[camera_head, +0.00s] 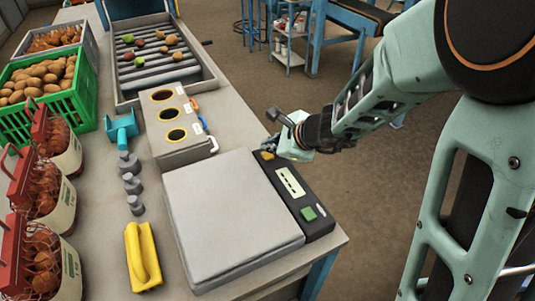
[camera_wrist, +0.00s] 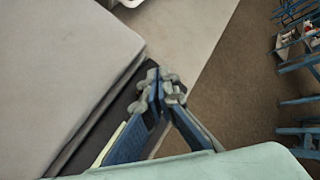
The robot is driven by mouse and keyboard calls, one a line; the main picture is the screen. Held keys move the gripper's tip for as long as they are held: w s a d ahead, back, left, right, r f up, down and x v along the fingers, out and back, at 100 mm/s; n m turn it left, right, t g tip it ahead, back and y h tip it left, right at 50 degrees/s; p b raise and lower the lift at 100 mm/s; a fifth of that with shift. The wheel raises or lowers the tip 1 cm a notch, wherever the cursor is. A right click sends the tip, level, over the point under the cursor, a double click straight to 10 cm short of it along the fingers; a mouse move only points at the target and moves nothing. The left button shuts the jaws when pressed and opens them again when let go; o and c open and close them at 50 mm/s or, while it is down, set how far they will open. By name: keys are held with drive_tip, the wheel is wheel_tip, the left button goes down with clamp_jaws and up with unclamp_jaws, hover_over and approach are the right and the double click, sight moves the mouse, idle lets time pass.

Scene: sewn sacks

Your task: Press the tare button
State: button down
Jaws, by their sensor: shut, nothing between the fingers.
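The scale has a wide grey plate (camera_head: 232,215) and a black control panel (camera_head: 318,225) along its right side. The panel carries a yellow button (camera_head: 267,155) at its far end, a pale display (camera_head: 290,182) in the middle and a green button (camera_head: 308,213) at the near end. I cannot read which is marked tare. My gripper (camera_head: 272,146) is at the panel's far end, close to the yellow button; contact is unclear. In the wrist view its fingers (camera_wrist: 160,84) are shut and empty over the panel's end, beside the plate (camera_wrist: 55,65). The yellow button is hidden there.
A grey box with three round holes (camera_head: 180,125) stands beyond the scale. Left are a yellow scoop-like object (camera_head: 142,255), several grey weights (camera_head: 132,183), a teal tool (camera_head: 121,129), sacks (camera_head: 45,185) and a green potato crate (camera_head: 75,115). Open floor lies right of the table.

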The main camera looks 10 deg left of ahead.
sight(269, 156)
drive_tip(key=shift+f, duration=0.15)
drive_tip(key=shift+f+b, duration=0.3)
drive_tip(key=shift+b, duration=0.35)
drive_tip(key=shift+f+b, duration=0.45)
drive_tip(key=shift+b, duration=0.1)
idle(0.5)
drive_tip(key=shift+r, duration=0.1)
drive_tip(key=shift+r+p, duration=0.65)
drive_tip(key=shift+r, duration=0.15)
wheel_tip(269, 156, up, 5)
drive_tip(key=p, duration=0.4)
drive_tip(key=shift+r, duration=0.1)
drive_tip(key=shift+w, duration=0.1)
idle(0.6)
